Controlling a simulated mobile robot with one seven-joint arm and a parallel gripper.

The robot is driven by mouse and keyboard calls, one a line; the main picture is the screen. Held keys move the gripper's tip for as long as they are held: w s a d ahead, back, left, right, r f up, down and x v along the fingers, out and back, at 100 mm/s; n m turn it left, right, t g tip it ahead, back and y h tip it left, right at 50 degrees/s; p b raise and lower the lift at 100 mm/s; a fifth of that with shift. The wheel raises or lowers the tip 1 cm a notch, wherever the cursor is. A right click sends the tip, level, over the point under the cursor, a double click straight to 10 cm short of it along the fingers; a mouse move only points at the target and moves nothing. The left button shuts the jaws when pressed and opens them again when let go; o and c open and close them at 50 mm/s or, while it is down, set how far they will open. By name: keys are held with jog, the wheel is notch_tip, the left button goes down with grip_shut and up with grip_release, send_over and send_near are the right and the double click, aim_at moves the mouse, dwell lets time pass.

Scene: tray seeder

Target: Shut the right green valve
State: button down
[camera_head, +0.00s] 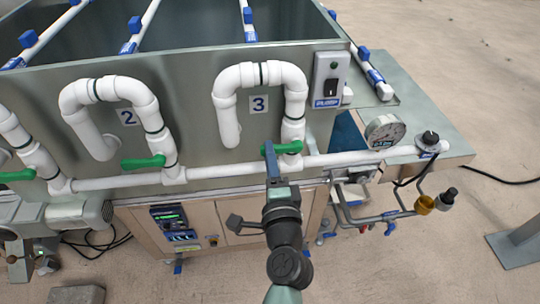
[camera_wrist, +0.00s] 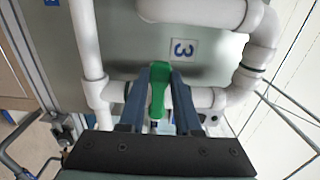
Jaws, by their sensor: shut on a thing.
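The right green valve handle (camera_head: 288,147) is on the white pipe below the number 3 label, at the right of the row in the head view. It lies roughly level, across its upright pipe. My gripper (camera_head: 271,160) reaches up to the left end of this handle. In the wrist view the green handle (camera_wrist: 157,90) stands between the two blue fingers of my gripper (camera_wrist: 160,92), which are shut on it. The handle crosses the white pipe behind it there. The fingers hide part of that pipe.
A middle green valve (camera_head: 143,162) and a left one (camera_head: 17,175) sit on the same pipe row. A pressure gauge (camera_head: 384,131) and a black knob (camera_head: 429,138) stand to the right. A pump switch box (camera_head: 329,78) is above right. Open floor lies at the far right.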

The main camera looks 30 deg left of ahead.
jog(key=c, duration=0.6)
grip_release()
jog(key=b+v, duration=0.3)
jog(key=v, duration=1)
